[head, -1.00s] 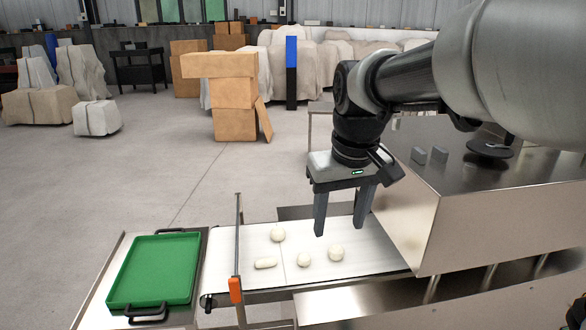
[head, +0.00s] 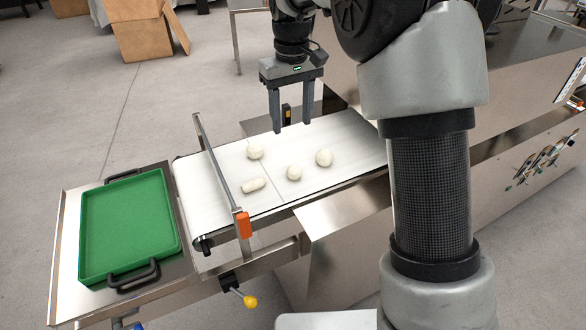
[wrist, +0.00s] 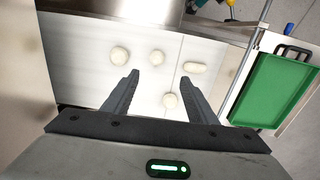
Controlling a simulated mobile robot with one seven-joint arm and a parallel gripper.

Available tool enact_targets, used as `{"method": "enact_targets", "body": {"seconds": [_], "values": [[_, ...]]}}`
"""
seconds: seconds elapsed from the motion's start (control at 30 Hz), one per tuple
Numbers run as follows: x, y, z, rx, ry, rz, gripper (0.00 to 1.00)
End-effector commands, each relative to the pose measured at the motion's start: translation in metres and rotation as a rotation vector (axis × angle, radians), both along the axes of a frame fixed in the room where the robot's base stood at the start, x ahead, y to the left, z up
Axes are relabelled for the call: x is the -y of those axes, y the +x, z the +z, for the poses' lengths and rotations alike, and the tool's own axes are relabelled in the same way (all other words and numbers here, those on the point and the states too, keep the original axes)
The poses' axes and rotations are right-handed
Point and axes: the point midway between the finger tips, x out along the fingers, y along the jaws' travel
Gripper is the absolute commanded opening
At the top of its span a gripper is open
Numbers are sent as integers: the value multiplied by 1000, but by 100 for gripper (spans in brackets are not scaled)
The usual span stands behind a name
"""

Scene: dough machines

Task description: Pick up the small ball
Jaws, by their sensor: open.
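Three pale dough balls and one elongated dough piece (head: 254,185) lie apart on the white conveyor belt (head: 345,140). The smallest-looking ball (head: 294,172) is the front middle one; in the wrist view it (wrist: 156,57) lies just beyond the fingertips. A larger ball (head: 324,157) is to its right, and another ball (head: 255,151) is farther back to its left. My gripper (head: 292,126) is open and empty, fingers pointing down, above the belt's far side. In the wrist view its two fingers (wrist: 159,77) are spread, with the back ball (wrist: 170,101) showing between them.
A green tray (head: 84,235) with black handles sits at the belt's left end. A thin metal bar with an orange end (head: 244,225) crosses above the belt left of the dough. The steel machine housing (head: 345,235) stands in front of and right of the belt.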

Motion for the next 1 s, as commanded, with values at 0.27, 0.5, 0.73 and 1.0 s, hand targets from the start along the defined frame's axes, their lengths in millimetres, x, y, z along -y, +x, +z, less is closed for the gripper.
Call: {"method": "enact_targets", "body": {"seconds": [0.27,0.5,0.73,1.0], "values": [[0,0,-46,-8,-2,2,53],[0,0,-97,-6,-2,1,53],[0,1,-121,-3,0,1,53],[3,5,-142,-5,-1,1,53]]}}
